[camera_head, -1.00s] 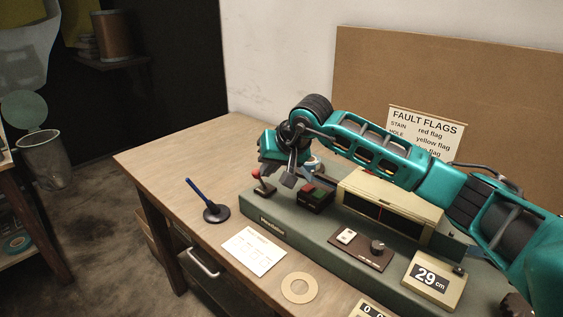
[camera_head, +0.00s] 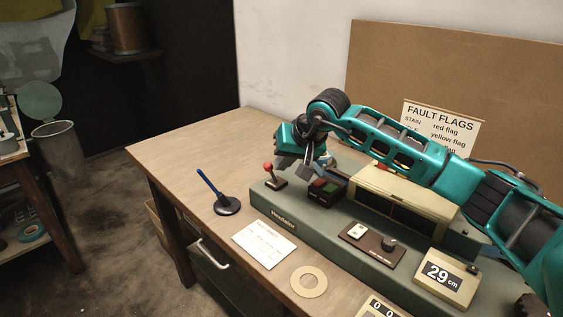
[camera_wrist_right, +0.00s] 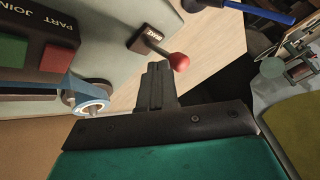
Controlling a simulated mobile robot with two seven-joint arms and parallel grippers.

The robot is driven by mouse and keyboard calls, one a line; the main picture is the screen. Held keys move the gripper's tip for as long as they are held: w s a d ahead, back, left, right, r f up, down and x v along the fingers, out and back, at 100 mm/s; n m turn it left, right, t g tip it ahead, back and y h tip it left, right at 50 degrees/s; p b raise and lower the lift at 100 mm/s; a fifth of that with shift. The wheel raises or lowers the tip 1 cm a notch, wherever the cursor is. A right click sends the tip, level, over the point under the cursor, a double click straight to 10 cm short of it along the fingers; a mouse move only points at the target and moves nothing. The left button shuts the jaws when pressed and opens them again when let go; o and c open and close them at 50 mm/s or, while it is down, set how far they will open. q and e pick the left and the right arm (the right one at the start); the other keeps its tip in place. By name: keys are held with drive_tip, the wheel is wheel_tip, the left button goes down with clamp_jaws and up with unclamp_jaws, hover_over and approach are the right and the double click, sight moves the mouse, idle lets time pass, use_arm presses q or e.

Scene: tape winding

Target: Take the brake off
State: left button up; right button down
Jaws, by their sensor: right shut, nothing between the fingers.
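The brake lever (camera_head: 272,175) has a red ball knob and stands tilted on the left end of the grey-green machine bench (camera_head: 330,228). In the right wrist view its red knob (camera_wrist_right: 179,62) is close to my fingertips, and its dark base plate carries a small label. My right gripper (camera_head: 284,163) hangs just right of the knob, between the lever and the small button box. In the right wrist view its fingers (camera_wrist_right: 158,68) are together and empty. I cannot tell whether they touch the knob. My left gripper is out of view.
A button box (camera_head: 322,187) with red and green buttons stands right of the lever.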

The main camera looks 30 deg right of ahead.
drive_tip(key=v, duration=1.3)
drive_tip(key=shift+a, duration=0.15)
